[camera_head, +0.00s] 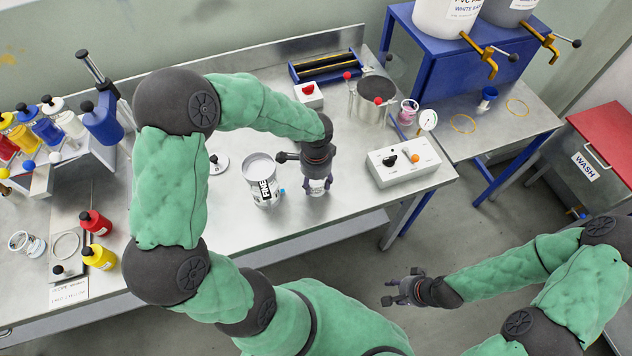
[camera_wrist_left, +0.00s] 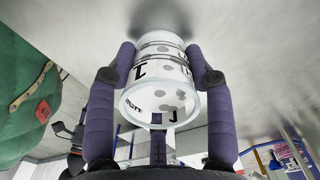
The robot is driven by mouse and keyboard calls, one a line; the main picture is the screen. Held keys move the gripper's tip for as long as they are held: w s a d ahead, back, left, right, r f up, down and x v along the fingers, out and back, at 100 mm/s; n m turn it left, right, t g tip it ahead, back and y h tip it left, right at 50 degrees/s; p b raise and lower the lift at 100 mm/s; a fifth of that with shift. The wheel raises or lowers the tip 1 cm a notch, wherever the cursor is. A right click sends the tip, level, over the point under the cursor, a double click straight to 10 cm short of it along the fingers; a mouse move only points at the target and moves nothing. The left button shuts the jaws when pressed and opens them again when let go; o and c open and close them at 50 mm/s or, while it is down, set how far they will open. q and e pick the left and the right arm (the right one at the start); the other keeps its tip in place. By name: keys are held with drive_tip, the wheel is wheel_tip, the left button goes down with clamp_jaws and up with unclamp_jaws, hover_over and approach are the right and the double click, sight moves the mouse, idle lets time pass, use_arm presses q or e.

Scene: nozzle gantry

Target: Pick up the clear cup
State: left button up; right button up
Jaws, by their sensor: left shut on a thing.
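The clear cup (camera_wrist_left: 158,75) with dark printed marks is between the purple fingers of my left gripper (camera_wrist_left: 158,80) in the left wrist view. The fingers press on its sides from left and right. In the head view my left gripper (camera_head: 317,184) points down over the steel bench, and the cup is mostly hidden under it. I cannot tell whether the cup touches the bench. My right gripper (camera_head: 400,291) is empty and looks open, out over the floor in front of the bench.
A white labelled tin (camera_head: 266,192) stands close left of my left gripper. A white control box (camera_head: 403,162) with knobs is to its right. A steel pot (camera_head: 370,108) and a cup with pink contents (camera_head: 407,112) stand behind.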

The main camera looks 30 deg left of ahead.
use_arm(q)
drive_tip(key=shift+r, duration=0.5)
wheel_tip(320, 180, up, 2)
drive_tip(key=shift+r+p, duration=0.1)
drive_tip(key=shift+p, duration=0.6)
drive_tip(key=s+d+r, duration=0.1)
drive_tip(key=r, duration=0.1)
drive_tip(key=s+d+r+p, duration=0.1)
drive_tip(key=s+d+r, duration=0.1)
drive_tip(key=r, duration=0.1)
drive_tip(key=shift+s+d+r+p, duration=0.1)
drive_tip(key=shift+d+r+p, duration=0.15)
drive_tip(key=shift+r+p, duration=0.15)
drive_tip(key=s+d+r, duration=0.1)
drive_tip(key=s+d, duration=0.1)
drive_tip(key=s+d+r+p, duration=0.1)
drive_tip(key=s+d, duration=0.1)
drive_tip(key=s+d+r, duration=0.2)
drive_tip(key=shift+s+d+p, duration=0.25)
drive_tip(key=shift+d+p, duration=0.05)
drive_tip(key=shift+d, duration=0.05)
